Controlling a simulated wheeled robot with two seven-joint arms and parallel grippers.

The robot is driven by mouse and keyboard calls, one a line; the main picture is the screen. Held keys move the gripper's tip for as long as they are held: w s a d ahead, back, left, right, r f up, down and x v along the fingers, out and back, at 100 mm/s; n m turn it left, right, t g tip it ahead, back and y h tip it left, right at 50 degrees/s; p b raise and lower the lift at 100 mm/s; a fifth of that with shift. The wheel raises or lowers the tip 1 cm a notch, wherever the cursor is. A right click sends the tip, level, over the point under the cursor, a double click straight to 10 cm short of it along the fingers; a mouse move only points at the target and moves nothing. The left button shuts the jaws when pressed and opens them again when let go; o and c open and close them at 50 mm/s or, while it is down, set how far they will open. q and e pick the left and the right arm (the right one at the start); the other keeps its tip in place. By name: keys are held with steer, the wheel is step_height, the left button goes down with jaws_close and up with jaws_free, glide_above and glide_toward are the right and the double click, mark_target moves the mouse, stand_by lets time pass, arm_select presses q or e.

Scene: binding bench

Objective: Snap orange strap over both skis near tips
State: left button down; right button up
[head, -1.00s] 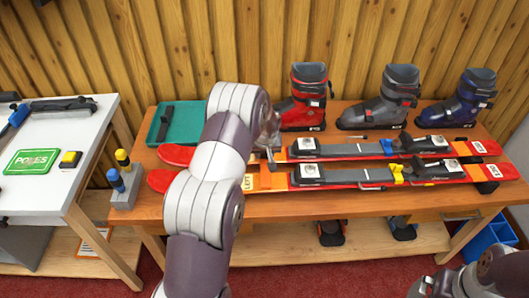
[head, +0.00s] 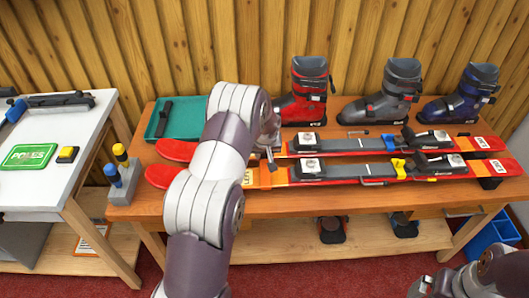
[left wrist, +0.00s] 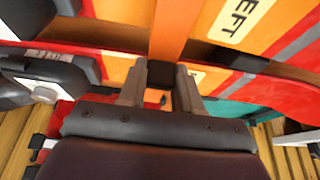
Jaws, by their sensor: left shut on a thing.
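Two red skis lie side by side on the wooden bench, a front ski (head: 340,180) and a back ski (head: 350,152), with tips to the left. An orange strap (left wrist: 170,25) crosses over ski surface in the left wrist view. Its dark end piece (left wrist: 160,73) sits between the fingers of my left gripper (left wrist: 160,85), which is shut on it. In the head view my left gripper (head: 272,158) is low over the skis, left of the bindings, partly hidden by my arm. A "LEFT" label (head: 247,178) shows on the front ski.
Red (head: 308,92), grey (head: 395,95) and blue (head: 463,95) boots stand behind the skis. A green tray (head: 190,122) sits at the back left, a grey holder (head: 123,182) at the left edge. A white table (head: 55,190) stands left. The bench front is clear.

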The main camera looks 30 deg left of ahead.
arm_select(q)
steer(key=shift+f+b, duration=0.6)
steer(key=shift+f, duration=0.1)
steer(key=shift+c, duration=1)
jaws_free()
steer(key=shift+r, duration=0.1)
steer(key=shift+r+p, duration=3.6)
steer(key=shift+r, duration=1.4)
